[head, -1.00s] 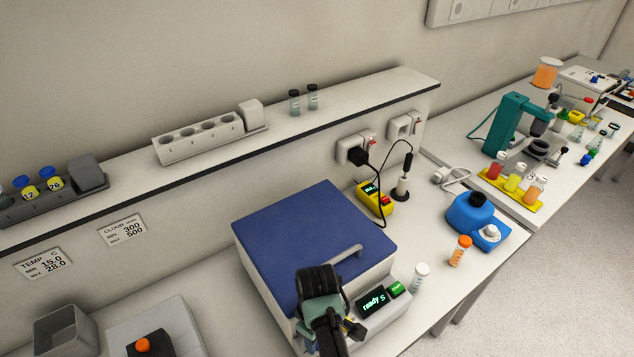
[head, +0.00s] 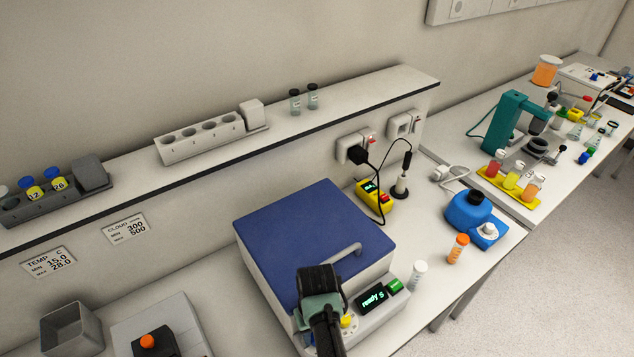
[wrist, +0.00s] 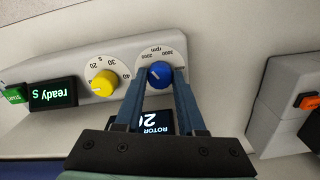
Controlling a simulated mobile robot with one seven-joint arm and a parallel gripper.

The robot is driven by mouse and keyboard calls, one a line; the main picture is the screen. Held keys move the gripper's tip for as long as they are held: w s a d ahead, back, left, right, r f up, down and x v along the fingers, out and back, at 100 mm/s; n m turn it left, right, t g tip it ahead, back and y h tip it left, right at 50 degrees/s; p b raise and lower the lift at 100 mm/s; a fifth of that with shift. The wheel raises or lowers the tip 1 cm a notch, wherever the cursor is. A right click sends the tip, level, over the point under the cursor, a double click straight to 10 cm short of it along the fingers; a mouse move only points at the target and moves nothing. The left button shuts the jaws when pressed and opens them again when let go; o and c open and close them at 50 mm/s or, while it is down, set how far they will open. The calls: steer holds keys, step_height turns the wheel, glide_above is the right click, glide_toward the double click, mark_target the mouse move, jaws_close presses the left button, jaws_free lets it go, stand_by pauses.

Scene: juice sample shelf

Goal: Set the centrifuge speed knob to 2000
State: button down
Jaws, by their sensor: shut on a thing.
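The centrifuge has a blue lid (head: 310,240) that is closed, and a display (head: 371,297) reading "ready S". In the wrist view its front panel appears upside down. The blue speed knob (wrist: 159,74) sits on a white rpm dial with 2000 and 3000 marked. My gripper (wrist: 160,70) is shut on this knob, one finger on each side. A small pale mark shows on the knob, but its exact reading is unclear. In the head view my gripper (head: 320,300) is at the centrifuge's front, and my arm hides the blue knob.
The yellow seconds knob (wrist: 104,83) and green button (wrist: 14,95) are on the same panel. A dark ROTOR display (wrist: 158,122) is partly hidden by my fingers. A white-capped tube (head: 418,274) and an orange-capped tube (head: 458,248) stand right of the centrifuge.

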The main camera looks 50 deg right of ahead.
stand_by(0.4)
steer(key=c, duration=0.8)
jaws_free()
step_height(320, 180, up, 13)
steer(key=shift+r+b, duration=0.1)
steer(key=shift+b, duration=0.6)
